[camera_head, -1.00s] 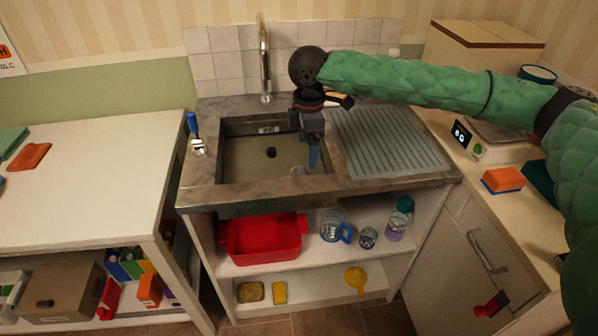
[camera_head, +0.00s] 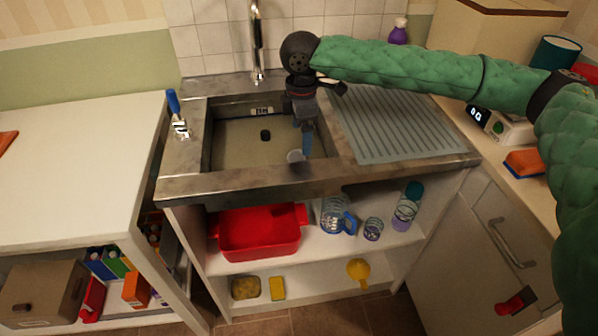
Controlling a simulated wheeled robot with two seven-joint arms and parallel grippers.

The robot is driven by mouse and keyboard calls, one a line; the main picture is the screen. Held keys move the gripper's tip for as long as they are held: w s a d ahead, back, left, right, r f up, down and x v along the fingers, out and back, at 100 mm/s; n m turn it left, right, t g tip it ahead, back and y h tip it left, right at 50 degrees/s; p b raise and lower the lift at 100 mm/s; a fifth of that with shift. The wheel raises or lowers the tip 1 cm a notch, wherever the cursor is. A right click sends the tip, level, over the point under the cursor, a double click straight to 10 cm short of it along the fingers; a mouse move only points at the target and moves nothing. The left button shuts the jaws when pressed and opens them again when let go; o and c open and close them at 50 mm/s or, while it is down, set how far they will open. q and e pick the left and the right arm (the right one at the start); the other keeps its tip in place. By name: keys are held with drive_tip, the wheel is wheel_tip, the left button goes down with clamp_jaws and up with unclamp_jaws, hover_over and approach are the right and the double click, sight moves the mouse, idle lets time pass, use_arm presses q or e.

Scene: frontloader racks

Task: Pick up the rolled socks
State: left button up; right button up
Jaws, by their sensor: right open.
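A small pale grey, rounded thing (camera_head: 295,156) lies in the sink (camera_head: 235,150), near its front right corner. It may be the rolled socks, but it is too small to be sure. My right gripper (camera_head: 306,148) points down into the sink with its blue fingers just beside and behind this pale thing. It is open, and the gap between its fingers is hard to see from here. I cannot tell whether a finger touches the pale thing. My left gripper is out of view.
The tap (camera_head: 257,45) rises behind the sink, and a blue-handled brush (camera_head: 176,112) stands at its left. A ribbed drainboard (camera_head: 395,128) lies to the right. The sink's front rim (camera_head: 250,185) stands close to my gripper. A red tub (camera_head: 258,235) sits on the shelf below.

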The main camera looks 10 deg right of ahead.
sight(299, 158)
wheel_tip(299, 158, down, 2)
drive_tip(key=shift+f+b, duration=0.15)
drive_tip(key=shift+b, duration=0.4)
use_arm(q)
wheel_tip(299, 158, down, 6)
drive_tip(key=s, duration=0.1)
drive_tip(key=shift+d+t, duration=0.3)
use_arm(e)
drive_tip(key=shift+w+a+f, duration=0.1)
drive_tip(key=shift+a+f, duration=0.05)
drive_tip(key=shift+f, duration=1.75)
drive_tip(key=shift+a+f, duration=0.1)
drive_tip(key=shift+f, duration=1.75)
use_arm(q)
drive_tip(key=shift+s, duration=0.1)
use_arm(e)
drive_tip(key=c, duration=0.8)
